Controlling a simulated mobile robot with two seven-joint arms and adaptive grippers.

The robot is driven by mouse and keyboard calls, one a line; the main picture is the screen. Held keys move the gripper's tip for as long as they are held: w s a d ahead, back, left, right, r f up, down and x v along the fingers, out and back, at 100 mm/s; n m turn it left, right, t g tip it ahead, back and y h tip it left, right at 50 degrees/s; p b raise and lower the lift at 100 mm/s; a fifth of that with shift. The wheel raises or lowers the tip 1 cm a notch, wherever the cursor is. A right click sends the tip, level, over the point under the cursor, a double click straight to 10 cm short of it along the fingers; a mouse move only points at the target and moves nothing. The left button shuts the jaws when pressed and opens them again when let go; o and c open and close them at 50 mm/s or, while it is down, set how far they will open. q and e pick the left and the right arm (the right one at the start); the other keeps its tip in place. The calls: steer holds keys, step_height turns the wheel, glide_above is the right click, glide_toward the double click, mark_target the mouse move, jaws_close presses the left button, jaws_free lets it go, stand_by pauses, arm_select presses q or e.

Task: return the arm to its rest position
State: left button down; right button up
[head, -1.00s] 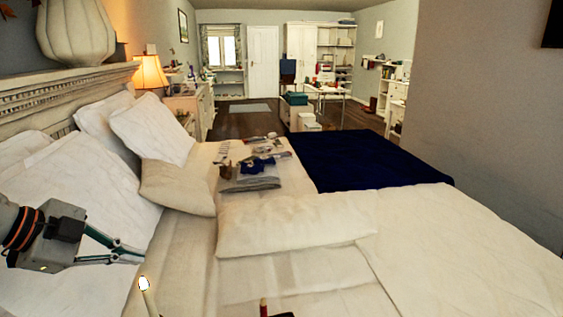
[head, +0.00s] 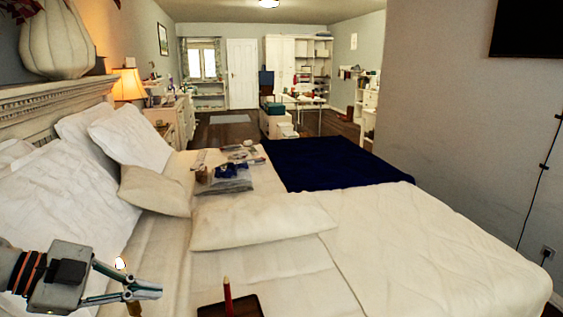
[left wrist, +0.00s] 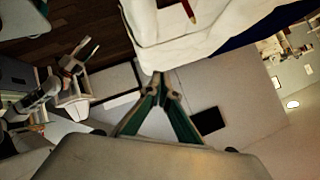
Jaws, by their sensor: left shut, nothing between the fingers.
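My left gripper (head: 158,290) is at the lower left in the head view, above the near side of the bed. Its fingertips are together with nothing between them. In the left wrist view its closed fingers (left wrist: 160,78) also show empty. What looks like my right arm and gripper (left wrist: 82,58) shows small at the left of the left wrist view. Its jaw state is too unclear to tell.
The bed (head: 430,235) carries white pillows (head: 130,140), a long cushion (head: 260,222), a dark blue blanket (head: 335,163) and a grey folded pile (head: 224,185). A lit candle (head: 121,264) is just behind the left fingers. A dark tray (head: 250,306) with a red stick (head: 228,295) is at the front.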

arm_select(q)
steer(key=d+f+n+t+h, duration=0.2)
steer(key=d+t+h, duration=0.2)
steer(key=d+h, duration=0.4)
steer(key=s+a+f+n+t+y+p, duration=0.1)
steer(key=a+f+n+t+y, duration=0.15)
steer(key=f+n+y, duration=0.6)
steer(key=s+a+f+n+t+y, duration=0.1)
steer(key=a+f+n+t+y, duration=0.2)
steer(key=f, duration=1.1)
steer(key=s+d+f+n+g+y, duration=0.1)
steer(key=s+f+g+y, duration=0.2)
steer(key=s+f, duration=0.9)
step_height(320, 180, down, 3)
steer(key=shift+s+d+r+g, duration=0.15)
steer(key=shift+s+d+g, duration=0.2)
steer(key=shift+g, duration=0.5)
arm_select(e)
steer(key=shift+s+a+f+g, duration=0.15)
steer(key=shift+s+a+f, duration=0.05)
steer(key=shift+s, duration=0.2)
steer(key=shift+s+a+f+g, duration=0.15)
steer(key=shift+s, duration=0.25)
arm_select(q)
steer(key=shift+y, duration=0.25)
